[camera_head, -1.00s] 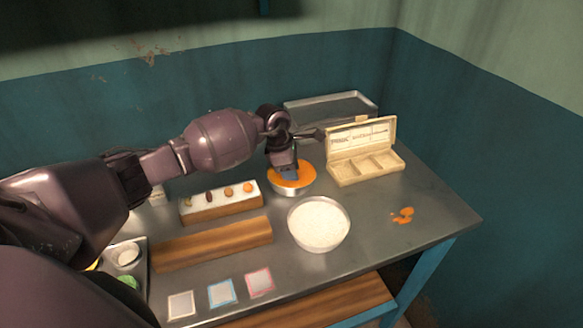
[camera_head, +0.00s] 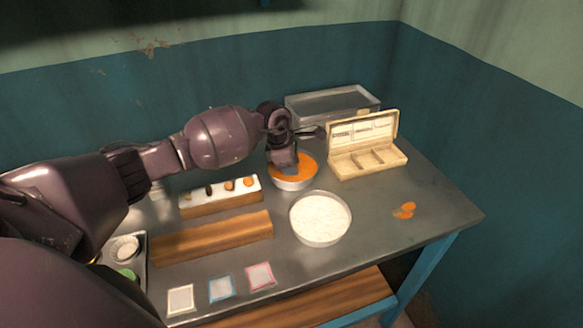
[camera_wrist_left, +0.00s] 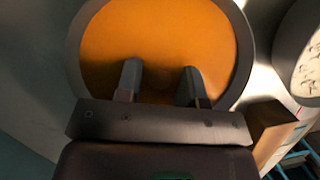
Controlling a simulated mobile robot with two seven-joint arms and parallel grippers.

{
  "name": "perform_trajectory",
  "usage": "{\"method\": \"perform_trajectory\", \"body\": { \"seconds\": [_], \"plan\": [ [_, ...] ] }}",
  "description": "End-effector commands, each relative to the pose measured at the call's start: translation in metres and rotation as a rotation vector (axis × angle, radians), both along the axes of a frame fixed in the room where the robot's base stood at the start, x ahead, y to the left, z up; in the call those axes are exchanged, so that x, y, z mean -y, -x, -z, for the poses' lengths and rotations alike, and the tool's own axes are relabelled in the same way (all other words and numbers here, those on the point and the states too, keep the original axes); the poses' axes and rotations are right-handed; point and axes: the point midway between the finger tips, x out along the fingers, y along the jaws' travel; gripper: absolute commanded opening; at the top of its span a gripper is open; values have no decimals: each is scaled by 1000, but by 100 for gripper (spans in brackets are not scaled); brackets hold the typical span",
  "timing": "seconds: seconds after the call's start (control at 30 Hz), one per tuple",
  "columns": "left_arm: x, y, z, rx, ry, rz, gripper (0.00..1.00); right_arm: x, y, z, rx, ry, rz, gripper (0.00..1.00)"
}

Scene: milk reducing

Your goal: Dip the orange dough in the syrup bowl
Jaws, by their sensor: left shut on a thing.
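The syrup bowl (camera_head: 308,166) is a round metal bowl of orange liquid near the back of the table. My left gripper (camera_head: 285,173) is over its left part and hides some of the syrup. In the left wrist view my gripper (camera_wrist_left: 160,84) points down at the syrup bowl (camera_wrist_left: 120,35), with its two fingers apart over the orange surface. The orange dough is between the fingers, barely distinguishable from the syrup of the same colour. I cannot tell how deep it sits. My right gripper is not in view.
A bowl of white contents (camera_head: 320,218) stands in front of the syrup bowl. An open box with compartments (camera_head: 367,158) is to the right, a metal tray (camera_head: 333,104) behind. A rack of small pieces (camera_head: 220,198) and a wooden block (camera_head: 212,239) lie left.

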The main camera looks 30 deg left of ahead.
Motion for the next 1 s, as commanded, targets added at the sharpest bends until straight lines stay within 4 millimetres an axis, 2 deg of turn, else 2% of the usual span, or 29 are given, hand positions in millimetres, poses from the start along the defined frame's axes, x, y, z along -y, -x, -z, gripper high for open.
{"method": "perform_trajectory", "body": {
  "seconds": [0.33, 1.0],
  "plan": [
    [0, 0, 2, 0, 0, 0, 13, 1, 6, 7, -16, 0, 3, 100],
    [0, 0, 4, 0, 0, 0, 13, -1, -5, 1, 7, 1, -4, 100]
  ]
}}
